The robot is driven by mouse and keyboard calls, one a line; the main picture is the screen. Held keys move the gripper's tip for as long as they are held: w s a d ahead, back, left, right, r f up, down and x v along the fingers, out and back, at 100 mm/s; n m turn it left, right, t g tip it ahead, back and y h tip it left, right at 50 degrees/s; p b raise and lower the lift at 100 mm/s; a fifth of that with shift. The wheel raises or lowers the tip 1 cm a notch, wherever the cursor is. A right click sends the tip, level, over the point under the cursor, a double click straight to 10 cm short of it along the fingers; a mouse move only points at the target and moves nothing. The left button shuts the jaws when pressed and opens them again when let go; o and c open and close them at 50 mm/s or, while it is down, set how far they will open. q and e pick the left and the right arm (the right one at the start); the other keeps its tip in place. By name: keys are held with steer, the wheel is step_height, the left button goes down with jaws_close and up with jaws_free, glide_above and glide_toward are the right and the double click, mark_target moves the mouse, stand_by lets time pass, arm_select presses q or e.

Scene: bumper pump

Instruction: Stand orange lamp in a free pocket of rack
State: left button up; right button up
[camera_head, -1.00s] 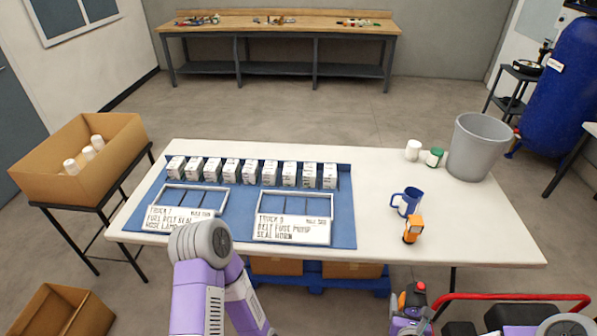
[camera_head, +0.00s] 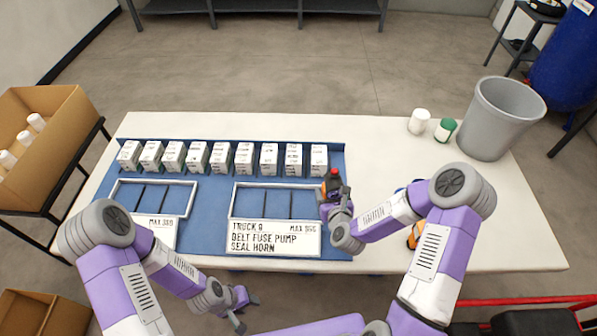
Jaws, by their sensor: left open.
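An orange lamp-like thing (camera_head: 415,237) stands on the right of the white table, largely hidden behind my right arm. The rack seems to be the white-framed trays on the blue mat: the right tray (camera_head: 276,238) and the left tray (camera_head: 150,232), each with divided pockets that look empty. My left gripper (camera_head: 243,312) is open and empty at the table's front edge, below the right tray. My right gripper (camera_head: 335,205) is at the right tray's right edge, shut on a small dark thing with a red top (camera_head: 333,174). Its fingertips are hard to make out.
A row of white boxes (camera_head: 219,158) stands along the mat's back. White (camera_head: 419,121) and green (camera_head: 445,130) containers stand beside a grey bin (camera_head: 498,118) at the back right. A cardboard box (camera_head: 50,115) with white bottles is at the left. The table's back middle is clear.

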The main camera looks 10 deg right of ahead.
steer(key=w+d+r+m+h+b, duration=0.1)
steer(key=w+d+m+h+b, duration=0.1)
steer(key=w+d+b, duration=1.05)
steer(key=d+f, duration=0.2)
steer(key=f, duration=0.1)
steer(key=d+f+p, duration=0.1)
steer(key=d+f, duration=0.1)
steer(key=f, duration=0.1)
steer(key=w+d+f, duration=0.1)
steer(key=d+f, duration=0.1)
steer(key=shift+f, duration=0.4)
steer(key=shift+r, duration=0.1)
steer(key=o, duration=1.5)
steer(key=shift+f, duration=0.25)
